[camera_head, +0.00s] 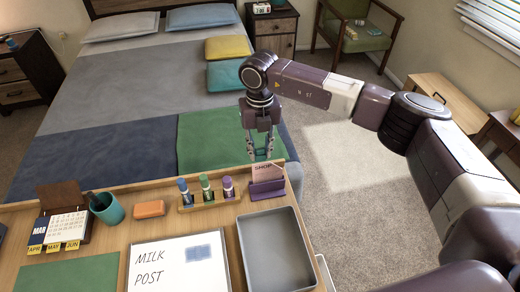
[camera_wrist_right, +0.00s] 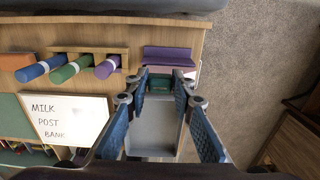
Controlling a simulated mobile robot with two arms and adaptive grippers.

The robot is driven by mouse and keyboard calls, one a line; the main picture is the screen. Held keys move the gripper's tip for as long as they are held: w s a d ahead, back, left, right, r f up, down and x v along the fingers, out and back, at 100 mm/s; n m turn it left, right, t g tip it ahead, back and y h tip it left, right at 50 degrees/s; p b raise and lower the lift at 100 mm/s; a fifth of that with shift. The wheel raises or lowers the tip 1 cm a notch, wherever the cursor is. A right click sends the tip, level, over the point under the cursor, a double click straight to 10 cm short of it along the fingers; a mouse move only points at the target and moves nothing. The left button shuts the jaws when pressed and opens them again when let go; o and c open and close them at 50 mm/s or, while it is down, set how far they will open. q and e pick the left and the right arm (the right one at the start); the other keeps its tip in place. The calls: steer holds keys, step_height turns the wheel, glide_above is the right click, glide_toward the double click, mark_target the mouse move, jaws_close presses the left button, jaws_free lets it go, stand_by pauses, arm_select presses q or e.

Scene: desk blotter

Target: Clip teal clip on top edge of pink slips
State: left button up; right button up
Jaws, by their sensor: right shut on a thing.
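The pink slips (camera_head: 266,170) stand upright in a purple holder (camera_head: 267,189) at the back right of the desk, with writing on the front one. My right gripper (camera_head: 260,157) points down just above and behind the slips. In the right wrist view my right gripper (camera_wrist_right: 160,90) is shut on the small dark teal clip (camera_wrist_right: 160,84). The purple holder (camera_wrist_right: 168,55) and a strip of the pink slips (camera_wrist_right: 175,71) show just beyond the clip there. I cannot tell whether the clip touches the slips. My left gripper is out of view.
A grey tray (camera_head: 243,236) lies in front of the holder. Farther left are an orange block (camera_head: 149,209), a teal cup (camera_head: 107,210) and a calendar (camera_head: 62,228). A whiteboard (camera_head: 177,271) lies in front.

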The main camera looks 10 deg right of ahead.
mark_target(260, 149)
stand_by(0.4)
steer(key=shift+s+f+b, duration=0.2)
steer(key=shift+f+b, duration=0.95)
steer(key=shift+f, duration=0.15)
steer(key=o, duration=0.8)
steer(key=shift+r, duration=0.2)
step_height(260, 149, up, 12)
steer(key=shift+f, duration=0.15)
